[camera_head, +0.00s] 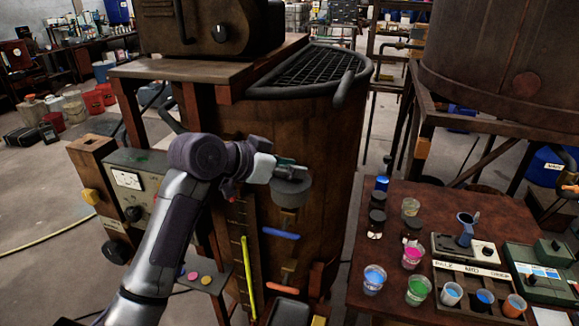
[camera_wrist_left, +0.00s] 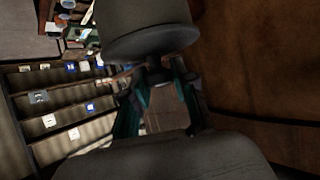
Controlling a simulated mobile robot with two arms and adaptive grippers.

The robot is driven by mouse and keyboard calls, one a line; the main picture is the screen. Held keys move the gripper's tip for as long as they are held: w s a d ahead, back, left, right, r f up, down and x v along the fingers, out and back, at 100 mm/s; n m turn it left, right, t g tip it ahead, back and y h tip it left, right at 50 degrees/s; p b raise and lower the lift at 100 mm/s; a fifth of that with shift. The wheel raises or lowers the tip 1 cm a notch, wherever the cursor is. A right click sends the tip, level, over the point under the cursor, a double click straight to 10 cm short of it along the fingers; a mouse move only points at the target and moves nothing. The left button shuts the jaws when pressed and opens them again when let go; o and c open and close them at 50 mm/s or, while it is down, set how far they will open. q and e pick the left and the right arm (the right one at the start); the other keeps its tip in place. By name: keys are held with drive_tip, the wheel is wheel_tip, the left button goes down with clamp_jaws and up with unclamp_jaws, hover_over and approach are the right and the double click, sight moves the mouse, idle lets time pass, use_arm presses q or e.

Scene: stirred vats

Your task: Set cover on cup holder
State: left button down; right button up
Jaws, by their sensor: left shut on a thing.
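My left gripper (camera_head: 284,168) is shut on a dark grey round cover (camera_head: 291,191). It holds the cover in front of the rusty vat's side. In the left wrist view, the cover (camera_wrist_left: 146,32) fills the top middle, with its narrow knob between the gripper's fingertips (camera_wrist_left: 163,82). A dark tray-like holder (camera_head: 440,270) with several coloured cups stands on the table at the right, well apart from the cover. I cannot tell whether this is the task's cup holder. My right gripper is not recognisable in either view.
The rusty vat (camera_head: 340,150) with a mesh top stands behind my left gripper. A control box (camera_head: 133,187) is to the left. The brown table (camera_head: 400,200) carries cups, dark jars and a green device (camera_head: 545,270). Open floor (camera_head: 45,195) shows at the far left.

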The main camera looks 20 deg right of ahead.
use_arm(q)
drive_tip(key=c, duration=0.8)
unclamp_jaws()
drive_tip(key=shift+c, duration=0.2)
drive_tip(key=v, duration=1.2)
